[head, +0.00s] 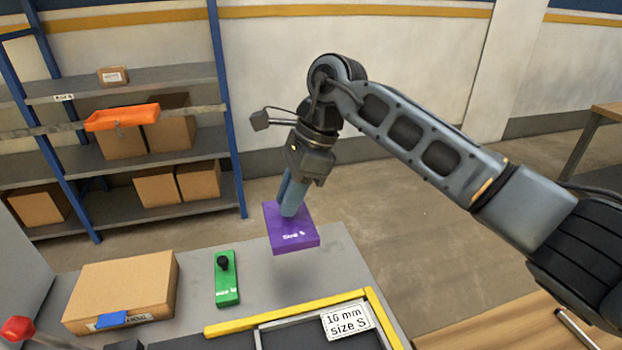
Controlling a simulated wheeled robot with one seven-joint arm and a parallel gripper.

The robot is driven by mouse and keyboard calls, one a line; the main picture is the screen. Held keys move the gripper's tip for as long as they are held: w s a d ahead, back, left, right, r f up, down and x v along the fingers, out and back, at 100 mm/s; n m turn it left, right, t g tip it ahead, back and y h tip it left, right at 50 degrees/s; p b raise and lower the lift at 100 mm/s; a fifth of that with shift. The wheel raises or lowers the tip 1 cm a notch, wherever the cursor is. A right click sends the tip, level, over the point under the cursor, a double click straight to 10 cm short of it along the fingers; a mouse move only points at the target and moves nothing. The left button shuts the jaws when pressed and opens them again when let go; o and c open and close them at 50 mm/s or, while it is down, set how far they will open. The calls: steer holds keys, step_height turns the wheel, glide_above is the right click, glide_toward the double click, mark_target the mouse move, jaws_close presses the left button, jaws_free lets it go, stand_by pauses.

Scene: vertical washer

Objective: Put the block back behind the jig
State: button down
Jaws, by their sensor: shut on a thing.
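My gripper (290,207) is shut on the purple block (291,236), which carries white lettering reading "Size S". The block hangs level above the grey table, with a soft shadow below it. The jig shows at the bottom, with a yellow edge bar (262,321) and a white label (347,320) reading "16 mm size S". The jig's near part is cut off by the picture's lower edge. The purple block is above the grey surface beyond the jig's yellow bar.
A green block (227,280) with a black knob lies on the grey table (200,262) to the left. A cardboard box (122,290) sits farther left. A red knob (18,328) is at the lower left. Shelving (110,160) stands behind. The grey surface under the purple block is clear.

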steer(key=shift+f+b, duration=2.9)
steer(key=shift+f, duration=2.25)
steer(key=shift+f, duration=0.2)
steer(key=c, duration=0.9)
jaws_free()
steer(key=shift+r, duration=0.1)
steer(key=shift+r+p, duration=2.05)
steer(key=shift+r, duration=1.85)
steer(key=shift+s, duration=0.1)
